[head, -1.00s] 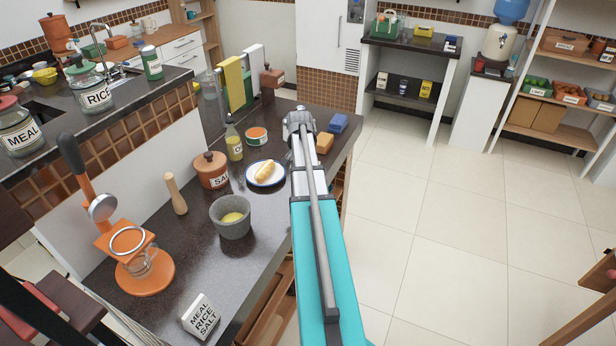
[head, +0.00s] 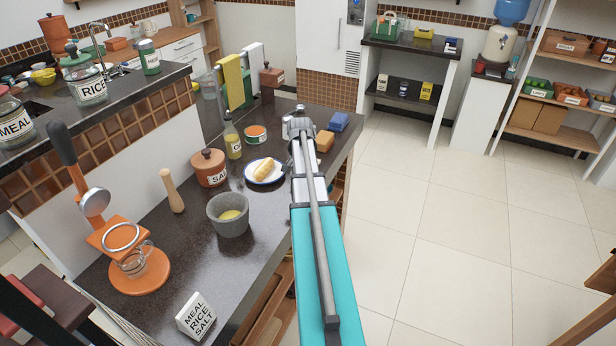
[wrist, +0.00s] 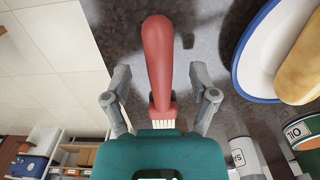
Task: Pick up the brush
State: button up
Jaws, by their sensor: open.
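The brush (wrist: 159,55) has a thick red handle and pale bristles (wrist: 162,125) and shows in the middle of the wrist view. My gripper (wrist: 160,78) is open, with one grey finger on each side of the brush. Gaps show between the fingers and the handle. The bristle end is near my teal gripper body, which may cover part of it. In the head view my arm hides the brush and the gripper fingers at the far part of the dark counter (head: 190,270).
A plate with bread (head: 265,171) lies just left of my arm; its blue rim (wrist: 238,75) is close in the wrist view. An oil bottle (head: 232,140), a tin (head: 255,134), an orange sponge (head: 324,141) and a blue sponge (head: 339,122) are nearby. Floor to the right is clear.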

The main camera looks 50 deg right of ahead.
jog(key=shift+f+b, duration=0.45)
jog(key=shift+f, duration=0.25)
grip_shut()
dwell(0.3)
